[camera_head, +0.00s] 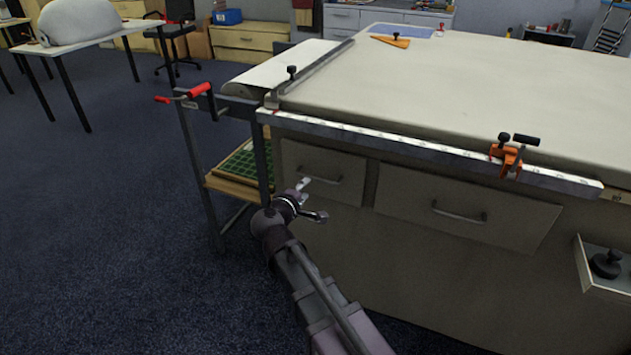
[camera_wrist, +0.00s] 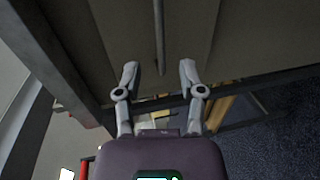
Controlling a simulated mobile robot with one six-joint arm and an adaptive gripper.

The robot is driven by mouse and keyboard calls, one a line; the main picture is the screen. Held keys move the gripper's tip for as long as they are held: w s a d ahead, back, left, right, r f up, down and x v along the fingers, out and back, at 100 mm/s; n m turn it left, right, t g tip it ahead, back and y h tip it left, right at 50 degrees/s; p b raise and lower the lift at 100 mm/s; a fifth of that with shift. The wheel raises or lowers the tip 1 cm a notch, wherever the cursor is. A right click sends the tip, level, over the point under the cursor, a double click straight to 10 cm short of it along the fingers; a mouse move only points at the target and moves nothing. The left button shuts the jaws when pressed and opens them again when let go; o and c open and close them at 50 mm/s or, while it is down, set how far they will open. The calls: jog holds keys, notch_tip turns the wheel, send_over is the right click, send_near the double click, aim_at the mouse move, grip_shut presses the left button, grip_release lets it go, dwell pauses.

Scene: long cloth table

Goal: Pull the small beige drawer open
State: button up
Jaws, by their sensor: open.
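The small beige drawer (camera_head: 345,165) is at the left end of the cabinet front, below the table edge. It looks shut, its front in line with the cabinet. Its thin metal handle (camera_head: 336,181) is partly hidden by my gripper (camera_head: 310,200), which is at the drawer's lower left. In the wrist view my gripper (camera_wrist: 159,72) is open and empty. The bar handle (camera_wrist: 159,35) runs down from the top of that view, and its lower end lies between the two fingertips. I cannot tell whether the fingers touch it or the drawer front.
A wider drawer (camera_head: 470,213) with its own handle is to the right. A long metal rail (camera_head: 400,148) with an orange clamp (camera_head: 507,158) runs along the table edge above. A red-handled lever (camera_head: 185,95) and a shelf with a green tray (camera_head: 237,168) are left. Carpet at left is clear.

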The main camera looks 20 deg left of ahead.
aim_at(315, 179)
jog(key=shift+b+x, duration=0.7)
jog(key=shift+x, duration=3.2)
jog(key=shift+c, duration=0.2)
grip_shut()
